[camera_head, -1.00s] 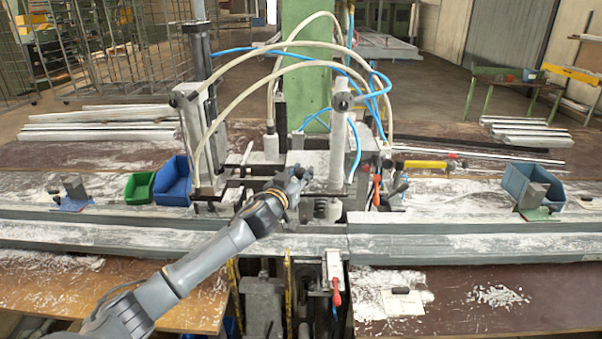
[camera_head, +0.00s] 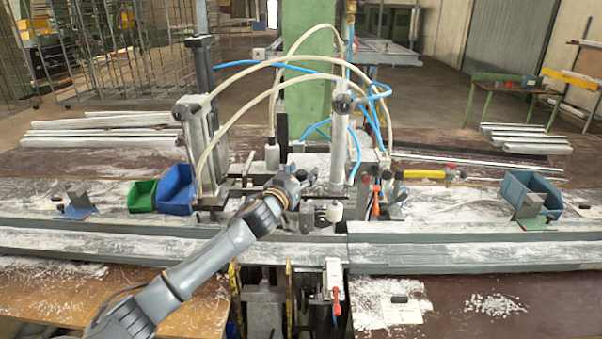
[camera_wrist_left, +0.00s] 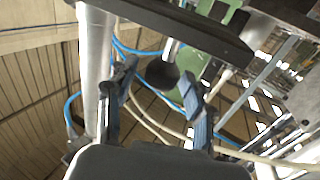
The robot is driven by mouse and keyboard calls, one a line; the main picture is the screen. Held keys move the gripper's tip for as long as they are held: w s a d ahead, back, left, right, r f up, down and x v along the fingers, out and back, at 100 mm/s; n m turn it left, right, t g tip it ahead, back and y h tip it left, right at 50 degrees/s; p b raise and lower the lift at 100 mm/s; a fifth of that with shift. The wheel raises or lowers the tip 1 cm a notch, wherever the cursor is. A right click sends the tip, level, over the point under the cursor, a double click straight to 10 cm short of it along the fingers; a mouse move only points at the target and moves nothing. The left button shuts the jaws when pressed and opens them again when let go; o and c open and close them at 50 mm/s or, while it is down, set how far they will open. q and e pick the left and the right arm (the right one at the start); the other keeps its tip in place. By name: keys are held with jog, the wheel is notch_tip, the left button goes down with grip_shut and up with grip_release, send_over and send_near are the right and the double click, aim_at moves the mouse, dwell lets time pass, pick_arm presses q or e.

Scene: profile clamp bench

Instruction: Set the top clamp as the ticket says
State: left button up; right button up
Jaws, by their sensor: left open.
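The top clamp (camera_head: 340,150) stands at the middle of the bench as an upright pale cylinder with hoses. A dark bar and a white round pad (camera_head: 334,211) show below it. My left gripper (camera_head: 308,179) is close to the clamp's left side. In the left wrist view its two fingers (camera_wrist_left: 158,98) are apart, with a dark round knob on a metal rod (camera_wrist_left: 161,73) showing between them; I cannot tell whether they touch it. A white ticket (camera_head: 402,310) lies at the front right with a small black object on it; its writing is unreadable. My right gripper is not in view.
Blue (camera_head: 176,190) and green (camera_head: 142,196) bins stand left of the clamps; another blue bin (camera_head: 530,190) stands at the right. Looping hoses arch above the gripper. Small pale pieces (camera_head: 496,303) lie at the front right.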

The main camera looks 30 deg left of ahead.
pick_arm(q)
jog(key=shift+f, duration=0.1)
jog(key=shift+s+f, duration=0.1)
jog(key=shift+s, duration=0.05)
jog(key=s+d, duration=0.2)
jog(key=s, duration=0.9)
jog(key=shift+s+r, duration=0.2)
jog(key=shift+s, duration=0.15)
